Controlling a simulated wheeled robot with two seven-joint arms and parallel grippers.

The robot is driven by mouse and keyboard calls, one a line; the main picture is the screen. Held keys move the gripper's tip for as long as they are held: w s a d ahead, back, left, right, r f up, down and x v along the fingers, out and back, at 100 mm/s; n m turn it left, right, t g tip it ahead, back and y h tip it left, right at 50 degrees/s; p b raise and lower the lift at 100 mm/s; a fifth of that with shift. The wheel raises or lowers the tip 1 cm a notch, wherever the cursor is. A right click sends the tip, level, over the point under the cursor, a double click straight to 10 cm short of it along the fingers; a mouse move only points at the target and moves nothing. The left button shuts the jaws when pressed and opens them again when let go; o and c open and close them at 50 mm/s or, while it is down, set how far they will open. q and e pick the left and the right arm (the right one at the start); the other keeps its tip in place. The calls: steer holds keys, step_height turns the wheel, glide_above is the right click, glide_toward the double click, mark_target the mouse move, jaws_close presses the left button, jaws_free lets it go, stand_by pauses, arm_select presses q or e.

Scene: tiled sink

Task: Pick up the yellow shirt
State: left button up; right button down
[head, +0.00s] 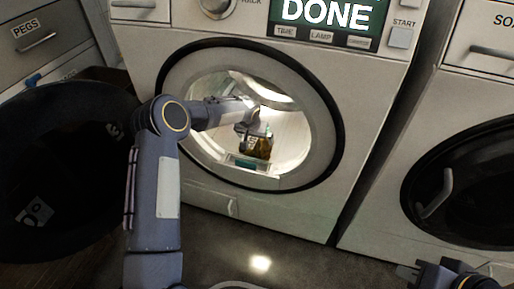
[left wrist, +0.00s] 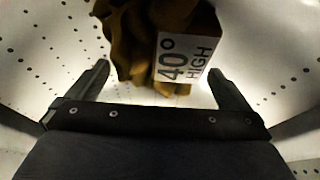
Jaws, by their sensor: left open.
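The yellow shirt (head: 259,147) is a crumpled, dark mustard cloth inside the lit drum of the washing machine. It also shows in the left wrist view (left wrist: 135,48), with a white label (left wrist: 184,58) reading "40° HIGH". My left gripper (left wrist: 158,85) is open inside the drum, with its two fingers apart on either side of the lower part of the shirt. I cannot tell whether the fingers touch the cloth. In the head view my left arm reaches through the round opening and the wrist hides part of the shirt. My right gripper (head: 424,272) is partly in view at the bottom right; its jaw state is unclear.
The washing machine (head: 290,210) shows "DONE" on its display (head: 325,15). A dark round open door or tub (head: 60,150) stands at left. A second machine with a closed dark door (head: 470,180) is at right.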

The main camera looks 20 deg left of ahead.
arm_select(q)
steer(key=c, duration=1.2)
steer(key=shift+r, duration=0.15)
